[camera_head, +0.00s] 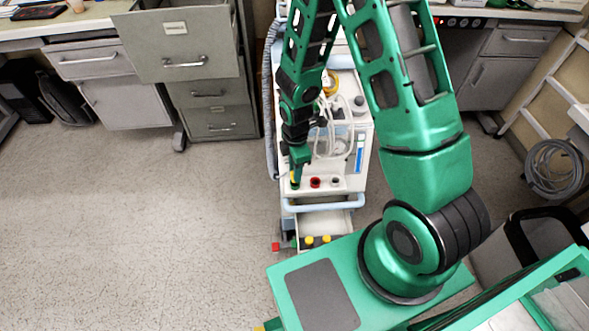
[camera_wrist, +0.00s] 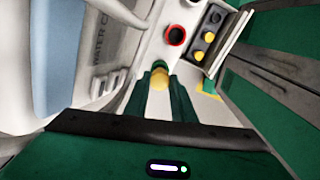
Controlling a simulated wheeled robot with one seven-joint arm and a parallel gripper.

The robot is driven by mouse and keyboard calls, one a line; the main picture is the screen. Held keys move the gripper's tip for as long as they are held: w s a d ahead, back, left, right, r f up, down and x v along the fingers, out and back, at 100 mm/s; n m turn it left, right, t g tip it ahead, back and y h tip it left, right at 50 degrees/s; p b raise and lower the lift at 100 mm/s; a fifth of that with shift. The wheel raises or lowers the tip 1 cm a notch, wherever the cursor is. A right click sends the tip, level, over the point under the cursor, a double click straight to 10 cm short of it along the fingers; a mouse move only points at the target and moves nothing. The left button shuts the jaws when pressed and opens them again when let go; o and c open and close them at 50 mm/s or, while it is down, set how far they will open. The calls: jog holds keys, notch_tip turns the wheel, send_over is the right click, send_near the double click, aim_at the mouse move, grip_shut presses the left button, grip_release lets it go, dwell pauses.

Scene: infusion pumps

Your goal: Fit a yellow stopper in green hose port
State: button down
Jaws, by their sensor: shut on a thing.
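My gripper (camera_head: 296,166) points down over the left end of the row of ports on the white pump cart (camera_head: 350,185). In the wrist view my gripper (camera_wrist: 160,84) is shut on a yellow stopper (camera_wrist: 159,77). This stopper (camera_head: 295,180) also shows in the head view at the fingertips. A bit of green, perhaps the green hose port (camera_wrist: 160,64), shows just beyond the stopper. The stopper and fingers mostly hide that spot, so I cannot tell whether the stopper is seated. The red port (camera_head: 315,182) is beside it on the right, and it shows in the wrist view (camera_wrist: 175,36).
An open drawer (camera_head: 328,222) below the ports holds two more yellow stoppers (camera_head: 309,239) (camera_head: 326,238). A dark port (camera_head: 335,182) is right of the red one. A light-blue handle (camera_head: 325,204) crosses the cart front. Coiled tubing (camera_head: 330,140) lies behind the ports.

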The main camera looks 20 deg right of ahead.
jog(key=shift+f, duration=1.45)
jog(key=c, duration=1.4)
grip_release()
notch_tip(320, 180, up, 11)
jog(key=shift+f, duration=0.2)
jog(key=shift+r, duration=0.1)
jog(key=s+d+r+m+h, duration=0.1)
jog(key=s+d+r+m, duration=0.2)
jog(key=d+r+m, duration=0.3)
jog(key=s+d+r+m, duration=0.3)
jog(key=d+r+m, duration=0.2)
jog(key=d+r, duration=0.25)
jog(key=s+d+r+m, duration=0.2)
jog(key=s+r+m, duration=0.3)
jog(key=s, duration=0.3)
jog(key=s+d+r+m+y, duration=0.1)
jog(key=s+d+r+m, duration=0.1)
jog(key=s+r+m, duration=0.4)
jog(key=s+m, duration=0.2)
jog(key=s, duration=0.1)
jog(key=shift+d, duration=0.35)
